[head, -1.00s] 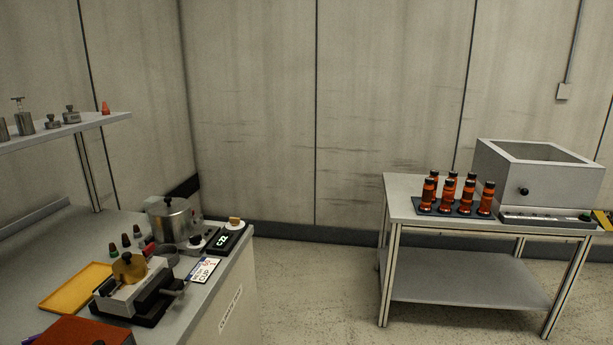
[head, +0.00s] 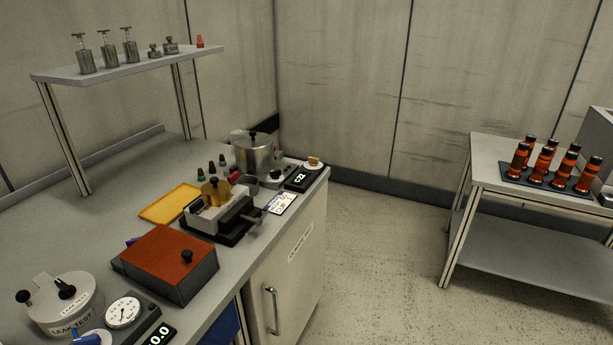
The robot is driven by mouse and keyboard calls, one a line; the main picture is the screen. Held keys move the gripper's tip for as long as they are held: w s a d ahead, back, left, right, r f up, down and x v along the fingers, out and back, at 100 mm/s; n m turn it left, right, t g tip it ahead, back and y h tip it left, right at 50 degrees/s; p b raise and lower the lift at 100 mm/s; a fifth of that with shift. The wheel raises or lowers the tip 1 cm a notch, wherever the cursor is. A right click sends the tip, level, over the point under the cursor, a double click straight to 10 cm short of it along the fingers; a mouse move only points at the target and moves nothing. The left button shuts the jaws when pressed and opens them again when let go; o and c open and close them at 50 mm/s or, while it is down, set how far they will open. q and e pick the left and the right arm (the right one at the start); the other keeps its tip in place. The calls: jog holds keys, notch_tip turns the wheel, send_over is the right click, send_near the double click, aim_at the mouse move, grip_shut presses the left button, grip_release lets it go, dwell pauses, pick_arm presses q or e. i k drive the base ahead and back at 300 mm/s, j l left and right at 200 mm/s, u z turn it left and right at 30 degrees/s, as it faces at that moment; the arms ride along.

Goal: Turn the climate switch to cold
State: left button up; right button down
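Neither of my grippers is in view.
The grey bench (head: 100,228) also holds a vise-like fixture (head: 222,215), a yellow tray (head: 170,203), a red-topped box (head: 170,262) and a leak test pot (head: 62,303). A side table (head: 493,155) with orange bottles stands right. Floor between is clear.

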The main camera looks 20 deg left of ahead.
aim_at(313, 161)
jog(key=i+l+u, duration=0.35)
jog(key=i+l, duration=0.85)
jog(key=i, duration=0.1)
